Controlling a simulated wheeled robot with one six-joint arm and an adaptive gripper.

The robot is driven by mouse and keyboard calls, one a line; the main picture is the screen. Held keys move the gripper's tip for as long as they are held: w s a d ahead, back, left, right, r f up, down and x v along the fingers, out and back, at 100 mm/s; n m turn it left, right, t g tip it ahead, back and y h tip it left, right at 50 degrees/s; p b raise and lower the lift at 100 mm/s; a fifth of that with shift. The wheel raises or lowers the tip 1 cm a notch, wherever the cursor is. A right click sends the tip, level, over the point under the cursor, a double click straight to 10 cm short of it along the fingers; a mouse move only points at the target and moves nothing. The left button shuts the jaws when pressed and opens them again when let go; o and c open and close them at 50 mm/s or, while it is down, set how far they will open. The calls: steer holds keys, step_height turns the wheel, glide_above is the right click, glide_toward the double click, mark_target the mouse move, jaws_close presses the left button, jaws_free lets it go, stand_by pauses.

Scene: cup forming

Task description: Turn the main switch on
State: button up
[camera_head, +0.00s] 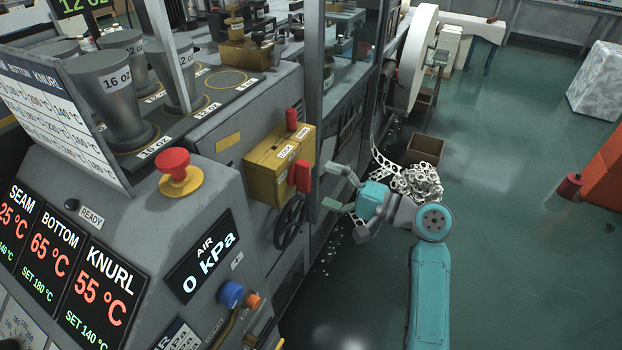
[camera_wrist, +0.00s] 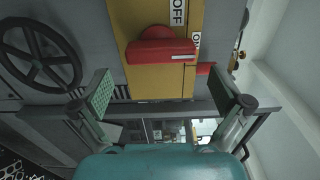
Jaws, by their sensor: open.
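The main switch is a yellow box (camera_head: 268,174) on the side of the grey machine, with a red handle (camera_head: 303,176) on its face. A second red part (camera_head: 291,120) stands at the box's top. In the wrist view the red handle (camera_wrist: 160,51) lies across the yellow face (camera_wrist: 160,82), beside a white OFF label (camera_wrist: 178,12) and a partly hidden second label (camera_wrist: 196,41). My gripper (camera_head: 339,188) is open and empty, to the right of the handle and apart from it. In the wrist view its fingers (camera_wrist: 163,91) are spread, with the handle ahead between them.
A black handwheel (camera_head: 290,222) sits just below the switch box; it also shows in the wrist view (camera_wrist: 40,55). A red emergency button (camera_head: 174,165) is on the panel at left. A cardboard box (camera_head: 425,150) and a scrap heap (camera_head: 417,182) lie behind my gripper.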

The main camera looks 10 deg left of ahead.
steer(key=v, duration=0.6)
steer(key=shift+d, duration=0.15)
